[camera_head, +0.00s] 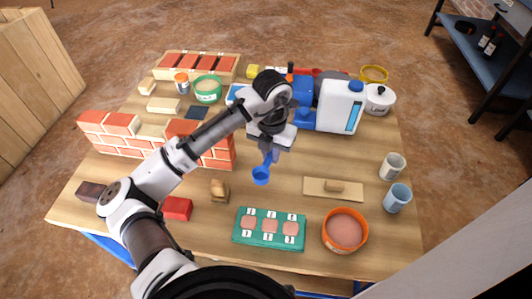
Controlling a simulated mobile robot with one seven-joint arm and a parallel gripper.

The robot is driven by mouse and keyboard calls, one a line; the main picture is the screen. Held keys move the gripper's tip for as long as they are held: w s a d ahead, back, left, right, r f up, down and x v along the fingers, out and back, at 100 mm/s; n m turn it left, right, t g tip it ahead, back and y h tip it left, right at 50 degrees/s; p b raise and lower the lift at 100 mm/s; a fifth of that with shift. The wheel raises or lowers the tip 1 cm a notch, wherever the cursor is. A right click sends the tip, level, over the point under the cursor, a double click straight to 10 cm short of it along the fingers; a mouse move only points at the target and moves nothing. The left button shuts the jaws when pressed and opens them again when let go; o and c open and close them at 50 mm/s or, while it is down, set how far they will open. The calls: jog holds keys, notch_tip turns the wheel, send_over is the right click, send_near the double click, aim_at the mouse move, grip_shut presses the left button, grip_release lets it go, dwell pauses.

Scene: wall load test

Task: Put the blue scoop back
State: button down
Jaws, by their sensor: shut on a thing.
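The blue scoop (261,176) hangs bowl-down over the middle of the table, its handle running up into my gripper (271,153). My gripper is shut on the handle. The scoop looks a little above the wood, apart from other things; the exact height is hard to tell. An orange bowl of pinkish powder (345,230) stands at the front right. A green tub of pale material (207,89) stands at the back left. My arm hides part of the table behind the gripper.
A teal board with pinkish patches (241,236) lies at the front. A wooden float (333,188), two cups (392,166) (398,198), a white jug (340,108) and a white pot (379,98) stand right. A brick wall (150,140) is left. Bare wood shows around the scoop.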

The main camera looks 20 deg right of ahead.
jog(key=shift+f+b, duration=1.75)
jog(key=shift+f, duration=0.75)
jog(key=shift+f, duration=0.35)
jog(key=c, duration=1.3)
grip_release()
jog(key=shift+o, duration=0.3)
jog(key=o, duration=0.3)
jog(key=shift+o, duration=0.2)
jog(key=shift+r, duration=0.15)
